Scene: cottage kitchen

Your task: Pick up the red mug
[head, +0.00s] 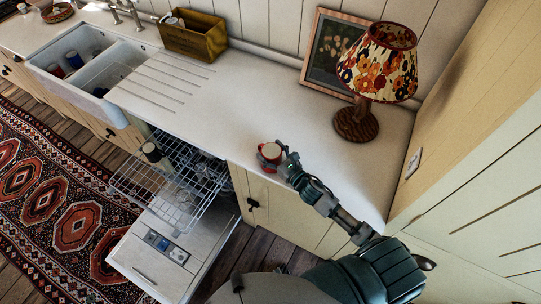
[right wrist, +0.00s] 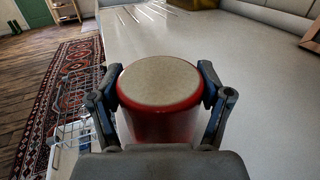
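The red mug (head: 269,152) stands near the front edge of the white counter (head: 240,115), above a cream cabinet door. My right gripper (head: 276,158) is at the mug. In the right wrist view, the red mug (right wrist: 160,97) fills the space between the two fingers of the right gripper (right wrist: 162,95), one on each side and seemingly touching it. A pale round face of the mug points toward the camera. The mug appears to rest at counter level; a small lift cannot be told. My left gripper is not in view.
A lamp (head: 378,65) and a framed picture (head: 335,48) stand right of the mug. A sink (head: 85,65) with mugs and a wooden box (head: 192,35) are to the left. An open dishwasher rack (head: 170,175) juts out below the counter. The counter around the mug is clear.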

